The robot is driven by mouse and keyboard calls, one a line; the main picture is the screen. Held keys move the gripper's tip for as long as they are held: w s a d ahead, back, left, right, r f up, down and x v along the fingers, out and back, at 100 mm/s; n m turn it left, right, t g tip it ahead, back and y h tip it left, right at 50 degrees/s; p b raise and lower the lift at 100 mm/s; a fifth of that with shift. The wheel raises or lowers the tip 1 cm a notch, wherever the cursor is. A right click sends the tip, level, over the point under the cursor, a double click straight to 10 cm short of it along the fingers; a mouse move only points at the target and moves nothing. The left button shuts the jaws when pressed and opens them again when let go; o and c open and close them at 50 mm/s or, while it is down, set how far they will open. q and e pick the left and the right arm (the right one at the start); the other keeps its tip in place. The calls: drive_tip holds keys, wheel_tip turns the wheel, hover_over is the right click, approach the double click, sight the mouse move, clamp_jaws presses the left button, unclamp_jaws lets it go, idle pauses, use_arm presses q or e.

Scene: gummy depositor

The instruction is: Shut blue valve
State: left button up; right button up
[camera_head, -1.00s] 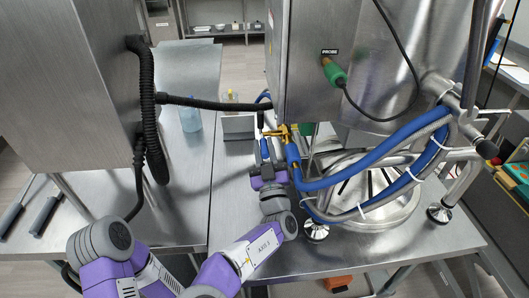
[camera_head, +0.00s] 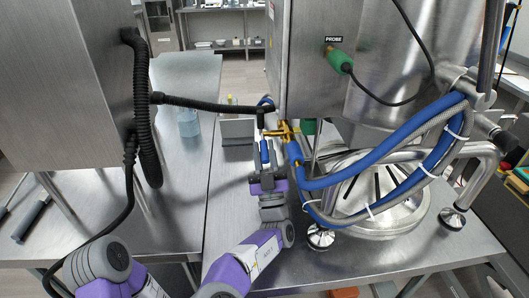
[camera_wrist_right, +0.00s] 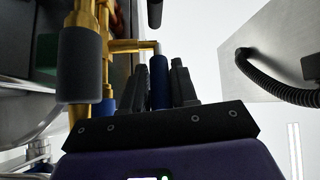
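The blue valve shows as a slim blue handle (camera_head: 264,150) hanging down from a brass fitting (camera_head: 284,132) at the machine's lower left corner. My right gripper (camera_head: 265,163) is at this handle, with one finger on each side of it. In the right wrist view the blue handle (camera_wrist_right: 159,80) stands between the two dark fingers (camera_wrist_right: 160,85). A narrow gap shows beside the handle, so the fingers look open around it. The brass pipework (camera_wrist_right: 88,45) is just to the left there. My left gripper is not in view.
Thick blue hoses (camera_head: 385,150) loop from the brass fitting to the right, close to my right gripper. A black hose (camera_head: 210,103) crosses to the left cabinet (camera_head: 65,80). A clear bottle (camera_head: 188,122) stands on the left table. The steel tabletop (camera_head: 225,195) left of my gripper is bare.

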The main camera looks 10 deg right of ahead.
drive_tip(key=shift+o, duration=1.4)
